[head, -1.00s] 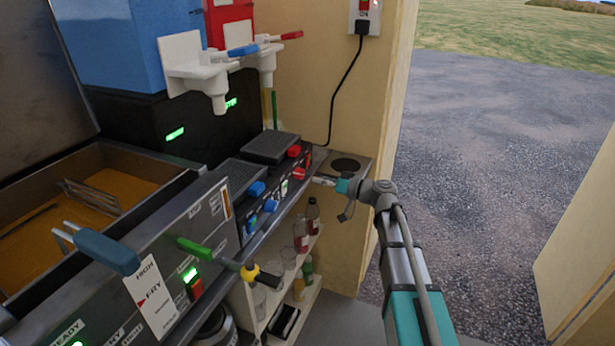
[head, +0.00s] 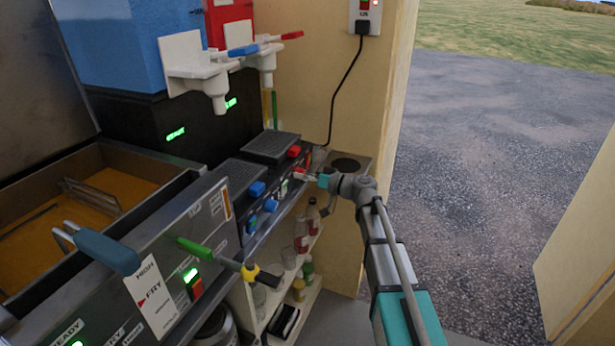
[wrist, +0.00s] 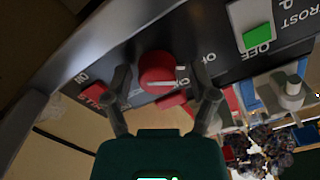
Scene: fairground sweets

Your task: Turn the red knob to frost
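The red knob (wrist: 157,70) sits on the dark front panel of the machine, between the spread fingers of my gripper (wrist: 167,88) in the wrist view. A white pointer line on the knob points right, and partly hidden labels lie around it. The fingers are apart, one on each side; I cannot tell whether either touches the knob. In the head view my gripper (head: 311,176) reaches the right end of the panel, and the red knob (head: 299,173) is small and partly covered. A FROST label (wrist: 298,17) is cut off at the upper right of the wrist view.
Bottles (head: 301,236) stand on shelves below. The fryer (head: 140,262) fills the left foreground.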

